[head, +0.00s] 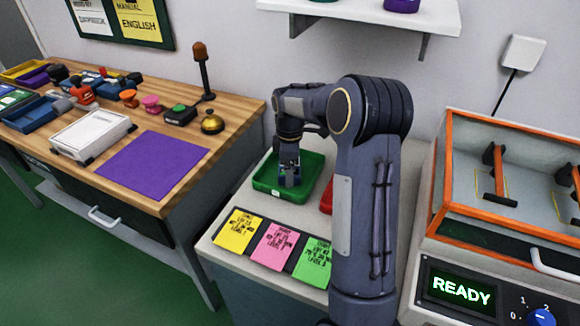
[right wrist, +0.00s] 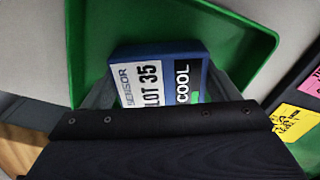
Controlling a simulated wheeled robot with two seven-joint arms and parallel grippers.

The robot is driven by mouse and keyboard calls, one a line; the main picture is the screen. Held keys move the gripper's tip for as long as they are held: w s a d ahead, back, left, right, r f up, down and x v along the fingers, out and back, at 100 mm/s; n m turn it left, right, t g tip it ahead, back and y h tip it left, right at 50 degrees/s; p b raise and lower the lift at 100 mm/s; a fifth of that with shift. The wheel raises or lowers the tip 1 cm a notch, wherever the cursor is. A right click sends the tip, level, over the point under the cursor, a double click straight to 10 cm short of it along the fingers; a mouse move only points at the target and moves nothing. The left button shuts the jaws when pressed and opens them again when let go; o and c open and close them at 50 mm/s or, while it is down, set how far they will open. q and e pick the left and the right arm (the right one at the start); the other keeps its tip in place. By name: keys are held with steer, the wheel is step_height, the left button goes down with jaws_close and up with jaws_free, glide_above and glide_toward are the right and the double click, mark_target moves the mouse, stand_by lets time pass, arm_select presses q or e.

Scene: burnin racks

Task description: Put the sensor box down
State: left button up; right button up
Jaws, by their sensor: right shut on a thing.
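The sensor box (right wrist: 165,75) is blue with a white label reading "SENSOR", "LOT 35" and a dark "COOL" patch. My right gripper (head: 289,178) is shut on it, and its fingers also show on both sides of the box in the right wrist view (right wrist: 168,92). The box is over or inside the green tray (right wrist: 250,50), which also shows in the head view (head: 264,186). I cannot tell whether the box touches the tray floor. In the head view the box is mostly hidden by the gripper. My left gripper is not in view.
A red tray (head: 326,200) is mostly hidden behind my right arm. Yellow (head: 239,232), pink (head: 274,247) and green (head: 312,263) cards lie in front. An orange-framed chamber (head: 440,185) with a "READY" display stands right. A wooden bench (head: 225,120) with a purple mat is left.

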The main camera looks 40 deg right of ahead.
steer(key=shift+f, duration=0.2)
steer(key=o, duration=1.1)
steer(key=shift+r+p, duration=0.35)
steer(key=shift+r, duration=3.3)
steer(key=shift+s+a+r, duration=0.1)
steer(key=shift+r, duration=0.25)
steer(key=s+a+r+m+t+y, duration=0.1)
steer(key=s+a+r+m+t, duration=0.15)
steer(key=s+a, duration=0.4)
steer(key=s+a+r+m+t+y, duration=0.1)
steer(key=s+a+r+m, duration=0.35)
steer(key=s, duration=0.25)
steer(key=s+a+f+m+t+y, duration=0.1)
steer(key=s+a+f+m, duration=0.3)
steer(key=s+a, duration=0.5)
steer(key=s+f+t, duration=0.1)
steer(key=s, duration=0.2)
steer(key=shift+a+f+m+y, duration=0.25)
steer(key=shift+a+m+y, duration=0.15)
